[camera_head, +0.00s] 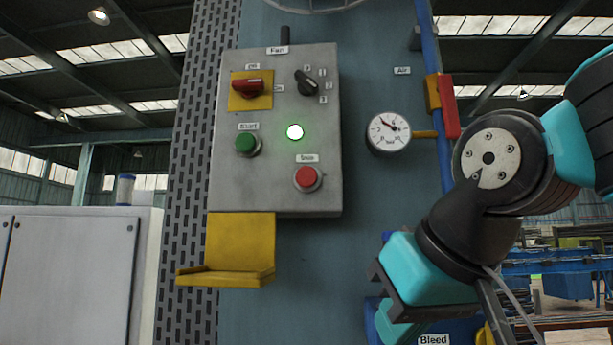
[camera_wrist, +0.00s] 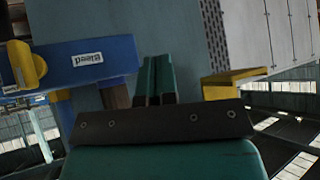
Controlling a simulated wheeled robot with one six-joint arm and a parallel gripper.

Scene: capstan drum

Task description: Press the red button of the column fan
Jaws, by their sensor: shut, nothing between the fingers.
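The red button (camera_head: 307,178) sits at the lower right of the grey box labelled "Fan" (camera_head: 275,190) on the column. A small label is above it. A green button labelled "Start" (camera_head: 246,142) is to its upper left, and a lit green-white lamp (camera_head: 295,132) is above it. In the wrist view my gripper (camera_wrist: 155,68) has its two green fingers together, with nothing held, in front of the blue-grey column. In the head view my wrist is right of and below the box, apart from the button; the fingertips do not show clearly there. The button is not visible in the wrist view.
A yellow bracket (camera_head: 225,252) juts out below the box and shows in the wrist view (camera_wrist: 232,88). A gauge (camera_head: 388,132) and a red-handled valve (camera_head: 447,107) are right of the box. A blue part labelled "Bleed" (camera_wrist: 100,72) has a yellow handle (camera_wrist: 24,66).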

